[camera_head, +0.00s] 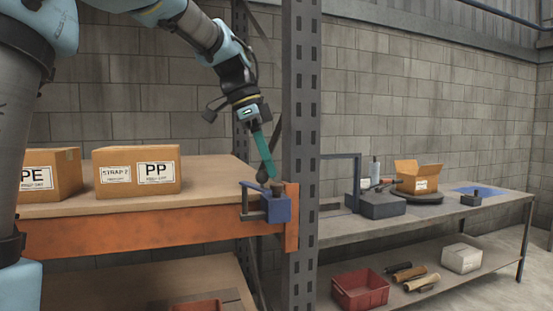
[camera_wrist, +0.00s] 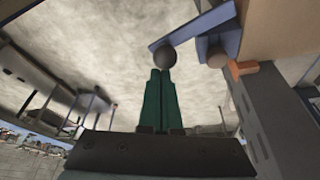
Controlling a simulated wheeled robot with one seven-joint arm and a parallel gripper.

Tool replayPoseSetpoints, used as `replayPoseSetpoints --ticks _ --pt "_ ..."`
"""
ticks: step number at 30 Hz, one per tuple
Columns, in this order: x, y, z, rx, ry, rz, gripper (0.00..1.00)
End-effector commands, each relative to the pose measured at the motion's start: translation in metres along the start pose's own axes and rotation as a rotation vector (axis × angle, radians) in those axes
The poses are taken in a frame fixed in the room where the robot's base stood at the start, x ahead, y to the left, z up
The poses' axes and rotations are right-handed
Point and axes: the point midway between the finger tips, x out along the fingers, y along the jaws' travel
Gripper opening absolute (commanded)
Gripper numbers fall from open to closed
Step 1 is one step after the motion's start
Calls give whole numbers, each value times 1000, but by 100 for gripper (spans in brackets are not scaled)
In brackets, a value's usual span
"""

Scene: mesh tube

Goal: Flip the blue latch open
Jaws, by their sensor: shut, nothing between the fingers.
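The blue latch (camera_head: 276,207) is mounted at the right end of the orange shelf beam, next to the grey upright. A dark round knob (camera_head: 277,187) sits at its top. In the wrist view the blue latch (camera_wrist: 190,27) is a flat bar at the top, with the dark knob (camera_wrist: 166,56) at its near end. My gripper (camera_head: 271,172) has long green fingers, shut and empty, pointing down at the knob. In the wrist view the shut fingertips (camera_wrist: 160,72) are right by the knob; whether they touch it I cannot tell.
The grey perforated upright (camera_head: 300,150) stands just right of the latch. Cardboard boxes (camera_head: 138,171) sit on the wooden shelf (camera_head: 225,178) to the left. A grey workbench (camera_head: 455,207) with tools and an open box stands at the right.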

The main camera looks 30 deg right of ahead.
Motion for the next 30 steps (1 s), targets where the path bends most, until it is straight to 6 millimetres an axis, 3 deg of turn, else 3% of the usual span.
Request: replayPoseSetpoints --ticks 24,30 --pt "-3 -14 9 -4 -2 -3 0" --pt "-3 -16 -8 -2 -1 0 0"
